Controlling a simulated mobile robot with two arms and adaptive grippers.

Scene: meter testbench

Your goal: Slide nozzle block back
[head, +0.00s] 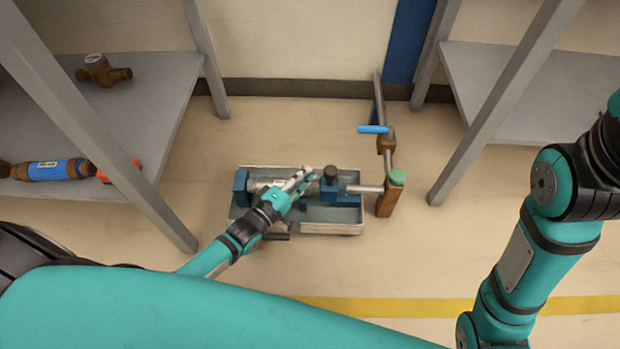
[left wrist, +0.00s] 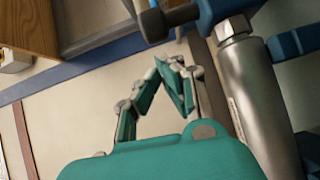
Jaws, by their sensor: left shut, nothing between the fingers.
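The nozzle block (head: 330,190) looks to be the blue block with a black knob (head: 331,172) on the right part of the bench tray. A silver pipe runs into it from the right. My left gripper (head: 306,172) is shut and empty, its fingertips just left of the block; I cannot tell whether they touch it. In the left wrist view the shut fingertips (left wrist: 172,61) are below a dark knob (left wrist: 168,20) and a blue block (left wrist: 222,8). A silver cylinder (left wrist: 255,100) with a hex nut is right of them. My right gripper is out of view.
The grey tray (head: 335,228) stands on the floor between a left shelf (head: 150,100) and a right shelf (head: 530,75). A pipe stand (head: 387,145) with a blue handle rises right of the tray. Brown fittings (head: 102,70) lie on the left shelf. Floor in front is clear.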

